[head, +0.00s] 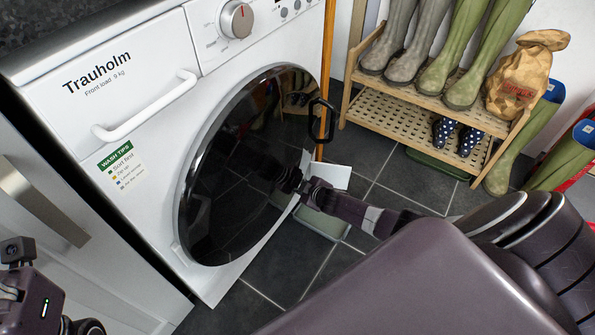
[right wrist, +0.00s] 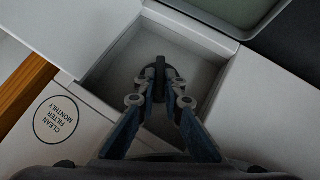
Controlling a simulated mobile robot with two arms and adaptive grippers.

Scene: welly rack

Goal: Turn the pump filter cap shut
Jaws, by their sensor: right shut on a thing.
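The pump filter cap (right wrist: 160,66) is a small dark round cap with a raised grip bar, set in a square recess (right wrist: 205,73) in the right wrist view. My right gripper (right wrist: 159,98) reaches into the recess, its two fingers closed on the grip bar from both sides. The bar looks roughly upright in that view. In the head view my right arm reaches to the lower right of the white washing machine (head: 145,175); the cap and the fingertips are hidden there. My left gripper (head: 40,300) is partly in the head view's lower left corner; its fingertips are not clear.
A pale flap (head: 335,175) stands out at the machine's lower right, above a shallow greenish tray (head: 325,222) on the tiles. A wooden pole (head: 327,70) stands beside the machine. A rack (head: 415,100) with boots is at the back right. Dark floor is clear between.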

